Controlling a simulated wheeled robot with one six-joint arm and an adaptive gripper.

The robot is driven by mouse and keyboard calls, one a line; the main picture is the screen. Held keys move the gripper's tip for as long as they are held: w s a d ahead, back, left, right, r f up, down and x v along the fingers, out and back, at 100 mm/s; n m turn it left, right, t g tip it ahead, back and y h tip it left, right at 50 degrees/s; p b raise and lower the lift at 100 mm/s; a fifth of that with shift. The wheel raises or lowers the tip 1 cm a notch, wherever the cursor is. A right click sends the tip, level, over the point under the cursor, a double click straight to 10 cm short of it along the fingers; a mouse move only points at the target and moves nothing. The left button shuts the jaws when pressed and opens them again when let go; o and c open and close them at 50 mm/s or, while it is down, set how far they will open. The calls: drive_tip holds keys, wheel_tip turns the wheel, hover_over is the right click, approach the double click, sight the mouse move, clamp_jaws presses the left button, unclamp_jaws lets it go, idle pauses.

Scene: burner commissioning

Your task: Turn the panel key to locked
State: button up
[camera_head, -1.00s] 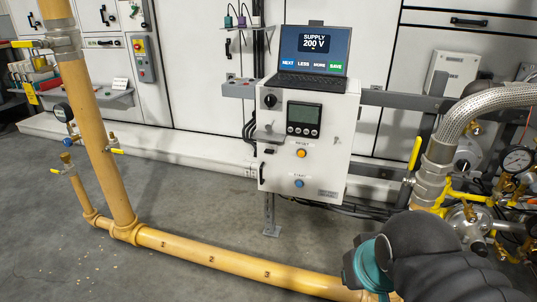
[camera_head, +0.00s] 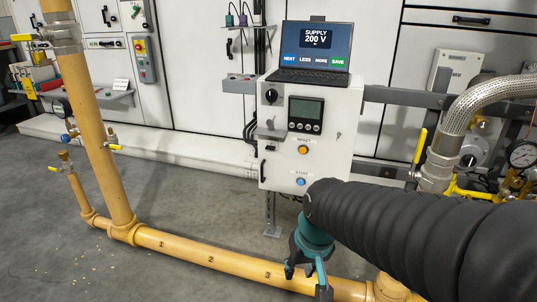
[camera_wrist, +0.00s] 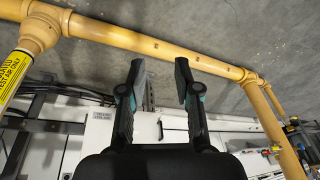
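The white control panel (camera_head: 335,165) stands in the middle of the head view. A small metallic fitting (camera_head: 338,135) on the right of its front looks like the panel key; its turn position is too small to tell. A black rotary knob (camera_head: 270,97) sits at the panel's upper left. My gripper (camera_head: 306,280) is below and in front of the panel, near the yellow floor pipe and apart from the key. In the wrist view, its two fingers (camera_wrist: 160,68) are spread with nothing between them. The key cannot be made out in that view.
A laptop (camera_head: 315,55) showing "SUPPLY 200 V" stands on the panel. The yellow pipe (camera_head: 190,252) runs along the floor and rises at left. A braided hose (camera_head: 480,110), a yellow-handled valve and gauges crowd the right.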

drive_tip(key=w+a+f+m+t+b, duration=0.25)
drive_tip(key=w+a+f, duration=0.3)
drive_tip(key=w, duration=0.55)
drive_tip(key=w+a+f+m+t+y+b, duration=0.15)
drive_tip(key=w+a+f+m, duration=0.35)
drive_tip(key=w, duration=0.6)
drive_tip(key=w+a+f+m+t+b, duration=0.1)
drive_tip(key=w+a+f+m+t, duration=0.2)
drive_tip(key=w+a, duration=0.6)
drive_tip(key=m+t+h, duration=0.8)
drive_tip(key=m+h, duration=0.1)
drive_tip(key=m, duration=0.4)
approach(269, 149)
drive_tip(key=shift+y, duration=0.25)
drive_tip(key=x, duration=1)
drive_tip(key=shift+d, duration=0.15)
clamp_jaws()
